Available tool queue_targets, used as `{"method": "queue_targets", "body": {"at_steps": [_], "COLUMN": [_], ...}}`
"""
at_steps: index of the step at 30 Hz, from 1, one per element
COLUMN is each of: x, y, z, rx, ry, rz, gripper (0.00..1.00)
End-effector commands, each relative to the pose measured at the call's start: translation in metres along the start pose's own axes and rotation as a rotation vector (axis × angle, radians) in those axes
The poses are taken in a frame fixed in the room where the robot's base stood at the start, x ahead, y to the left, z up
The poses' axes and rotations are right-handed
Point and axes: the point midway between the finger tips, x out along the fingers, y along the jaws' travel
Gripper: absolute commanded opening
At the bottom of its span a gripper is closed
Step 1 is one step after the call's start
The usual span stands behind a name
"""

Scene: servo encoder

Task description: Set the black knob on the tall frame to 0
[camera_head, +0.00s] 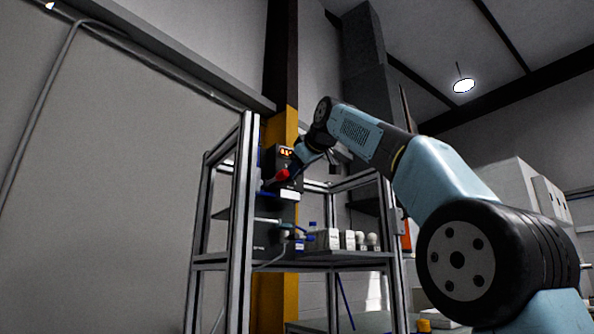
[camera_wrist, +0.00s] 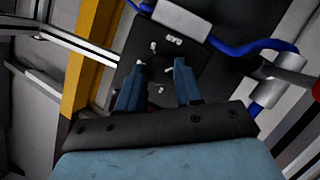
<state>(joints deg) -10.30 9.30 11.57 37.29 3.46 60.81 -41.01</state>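The tall frame (camera_head: 243,205) of metal profiles stands left of centre in the head view. A black unit (camera_head: 283,215) with a lit orange display (camera_head: 286,152) is mounted on it. My gripper (camera_head: 303,158) is close to the unit's upper part, at its right side. In the wrist view, my gripper (camera_wrist: 160,72) has its two blue fingers apart, pointing at a black panel (camera_wrist: 133,49) with small white marks. The area between the fingers is dark; I cannot make out the black knob or its setting. No contact with the fingers can be seen.
A red part (camera_head: 281,175) sticks out of the unit below the display; a red end also shows at the right of the wrist view (camera_wrist: 300,80). Blue cables (camera_wrist: 240,48) run beside the panel. Small bottles and boxes (camera_head: 340,240) stand on the shelf. A yellow post (camera_head: 291,125) rises behind.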

Motion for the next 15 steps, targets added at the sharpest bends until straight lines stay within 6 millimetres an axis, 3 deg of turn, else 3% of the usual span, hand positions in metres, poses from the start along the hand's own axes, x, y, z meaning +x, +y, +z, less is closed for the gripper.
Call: {"method": "queue_targets", "body": {"at_steps": [8,15], "x": [0.0000,-0.0012], "y": [-0.0007,-0.0002], "z": [-0.0007,-0.0006], "rx": [0.000,0.000], "ry": [0.002,0.001], "rz": [-0.001,0.000], "gripper": [0.60,0.60]}}
